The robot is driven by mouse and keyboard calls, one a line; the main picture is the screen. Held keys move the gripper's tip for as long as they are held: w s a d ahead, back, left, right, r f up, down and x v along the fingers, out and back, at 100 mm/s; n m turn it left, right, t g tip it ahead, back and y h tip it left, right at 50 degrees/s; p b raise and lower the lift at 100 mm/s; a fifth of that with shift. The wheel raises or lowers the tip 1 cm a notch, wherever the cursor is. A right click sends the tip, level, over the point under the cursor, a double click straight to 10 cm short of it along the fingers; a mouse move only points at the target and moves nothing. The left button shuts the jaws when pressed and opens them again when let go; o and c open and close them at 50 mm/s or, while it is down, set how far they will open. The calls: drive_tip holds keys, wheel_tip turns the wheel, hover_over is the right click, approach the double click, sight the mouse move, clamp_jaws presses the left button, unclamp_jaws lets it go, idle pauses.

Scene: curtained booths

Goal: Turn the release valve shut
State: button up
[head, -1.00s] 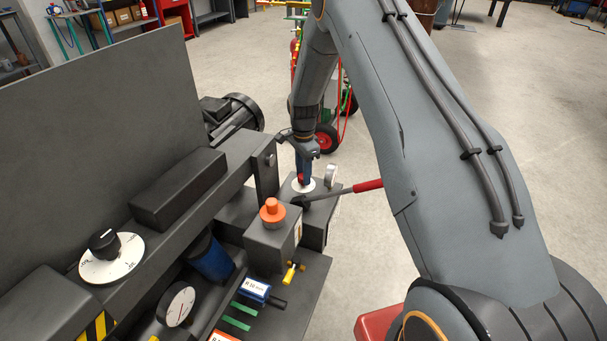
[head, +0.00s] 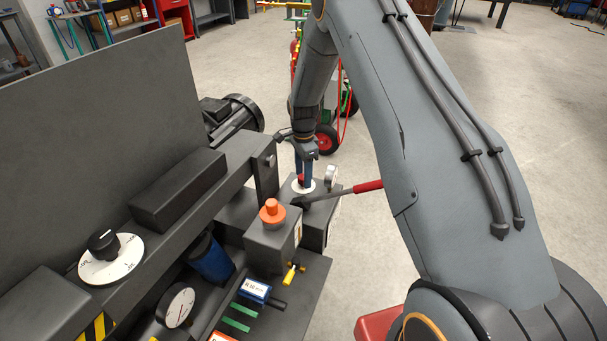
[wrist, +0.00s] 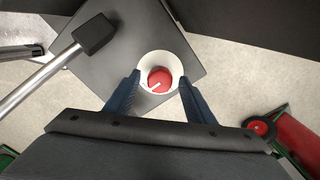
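The release valve is a red round knob (wrist: 160,77) on a white disc (wrist: 147,63), on top of a dark block. A white pointer mark on the knob points to the lower left in the wrist view. In the head view the white disc (head: 294,186) shows below my gripper (head: 303,181), and the knob is mostly hidden by the fingers. My gripper (wrist: 159,80) has its two blue fingers apart, one on each side of the knob. Gaps show between the fingers and the knob in the wrist view. Finger height against the knob is hard to tell.
A pump lever with a red grip (head: 368,186) sticks out right of the valve. A small gauge (head: 331,178) stands close behind it. An orange button (head: 272,211) on a box is nearer me. A dial (head: 111,262) is at the left.

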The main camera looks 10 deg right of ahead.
drive_tip(key=shift+r+b, duration=0.35)
drive_tip(key=shift+r, duration=3.55)
